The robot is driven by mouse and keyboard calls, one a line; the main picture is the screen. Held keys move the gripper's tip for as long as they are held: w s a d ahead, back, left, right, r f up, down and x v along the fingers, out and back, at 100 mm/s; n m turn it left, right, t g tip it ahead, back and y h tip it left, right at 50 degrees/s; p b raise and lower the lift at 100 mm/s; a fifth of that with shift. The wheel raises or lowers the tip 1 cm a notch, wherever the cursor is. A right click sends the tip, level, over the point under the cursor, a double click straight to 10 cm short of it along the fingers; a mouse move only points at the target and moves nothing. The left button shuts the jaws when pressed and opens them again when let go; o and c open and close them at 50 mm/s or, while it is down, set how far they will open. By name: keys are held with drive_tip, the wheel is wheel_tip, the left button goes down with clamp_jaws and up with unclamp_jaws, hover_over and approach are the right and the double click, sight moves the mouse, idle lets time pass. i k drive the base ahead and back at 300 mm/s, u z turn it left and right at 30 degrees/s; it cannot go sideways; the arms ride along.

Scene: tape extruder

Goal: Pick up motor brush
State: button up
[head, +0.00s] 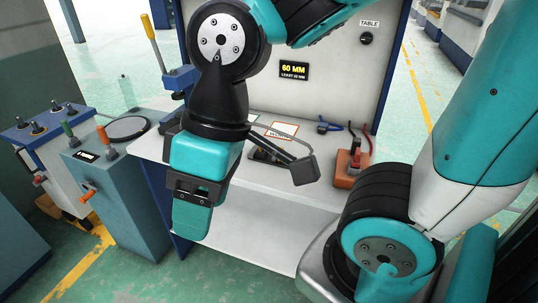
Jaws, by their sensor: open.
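My gripper (192,222) hangs in front of the white table (275,178), left of the table's middle, with its teal end pointing down. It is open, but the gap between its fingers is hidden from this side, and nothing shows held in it. I cannot pick out the motor brush for certain. A small dark object (262,156) lies on the table just behind and right of my gripper, partly hidden by the gripper's grey side bracket.
An orange-red block (346,168) with cables sits at the table's right. Small pliers (329,126) and a label card (281,130) lie near the back panel (325,85), which carries a "60 MM" display (294,70). Lever consoles (115,190) stand at the left.

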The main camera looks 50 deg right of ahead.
sight(260, 152)
drive_tip(key=z, duration=0.05)
drive_tip(key=k, duration=0.15)
drive_tip(key=z, duration=1.6)
drive_tip(key=k, duration=0.6)
drive_tip(key=u, duration=0.7)
drive_tip(key=i, duration=0.95)
drive_tip(key=u, duration=0.1)
drive_tip(key=k, duration=0.4)
drive_tip(key=u, duration=0.35)
drive_tip(key=i, duration=0.5)
